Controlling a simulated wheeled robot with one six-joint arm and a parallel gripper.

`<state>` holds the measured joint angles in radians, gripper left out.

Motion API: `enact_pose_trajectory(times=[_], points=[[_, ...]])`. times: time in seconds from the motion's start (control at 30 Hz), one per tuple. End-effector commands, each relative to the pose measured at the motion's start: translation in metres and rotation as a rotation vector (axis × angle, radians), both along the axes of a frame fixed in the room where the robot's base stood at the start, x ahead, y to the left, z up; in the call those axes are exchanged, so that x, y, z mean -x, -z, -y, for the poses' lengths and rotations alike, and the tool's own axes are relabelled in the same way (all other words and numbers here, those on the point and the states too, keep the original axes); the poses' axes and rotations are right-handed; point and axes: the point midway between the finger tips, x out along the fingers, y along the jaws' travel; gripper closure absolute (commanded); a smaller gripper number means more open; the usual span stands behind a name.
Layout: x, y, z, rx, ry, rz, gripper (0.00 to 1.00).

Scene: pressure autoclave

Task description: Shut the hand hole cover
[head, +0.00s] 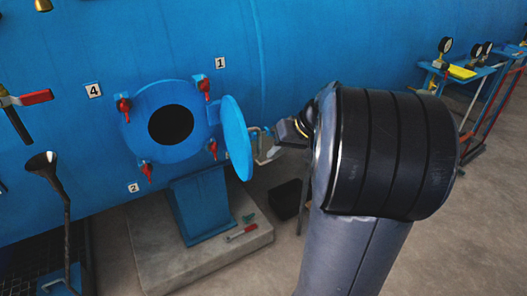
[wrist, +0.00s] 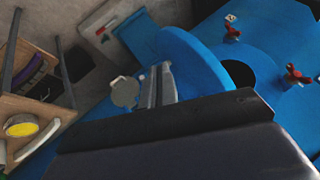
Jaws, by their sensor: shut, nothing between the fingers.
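The hand hole cover (head: 237,138) is a round blue disc, swung open on the right side of the round blue flange (head: 140,137). The dark hand hole (head: 171,125) is uncovered. In the wrist view the cover (wrist: 195,58) stands beyond the fingers, with part of the hole (wrist: 240,74) behind it. My gripper (head: 262,137) is just right of the cover, on the side away from the hole. It also shows in the wrist view (wrist: 158,85), its fingers together and empty. I cannot tell whether the fingertips touch the cover.
Red-handled clamps (head: 204,88) sit around the flange, beside number labels (head: 220,63). A blue support (head: 200,208) stands on a concrete plinth (head: 215,258) with a red-handled tool (head: 242,232). A black funnel (head: 42,160) is at left. A blue gauge bench (head: 455,75) is at right.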

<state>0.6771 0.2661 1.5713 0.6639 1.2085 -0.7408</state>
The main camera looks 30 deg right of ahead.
Motion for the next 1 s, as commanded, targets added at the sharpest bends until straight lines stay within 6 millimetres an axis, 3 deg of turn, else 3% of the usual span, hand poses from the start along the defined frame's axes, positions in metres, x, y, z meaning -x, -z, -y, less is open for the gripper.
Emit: enact_pose_trajectory(times=[0.1,0.23,0.8,1.0], points=[[-0.004,-0.004,-0.02,0.001,-0.005,0.002,1.0],[-0.007,-0.004,-0.031,0.002,-0.003,0.002,1.0],[-0.008,-0.003,-0.037,0.002,0.007,0.003,1.0],[-0.006,-0.002,-0.047,0.002,0.059,0.003,1.0]])
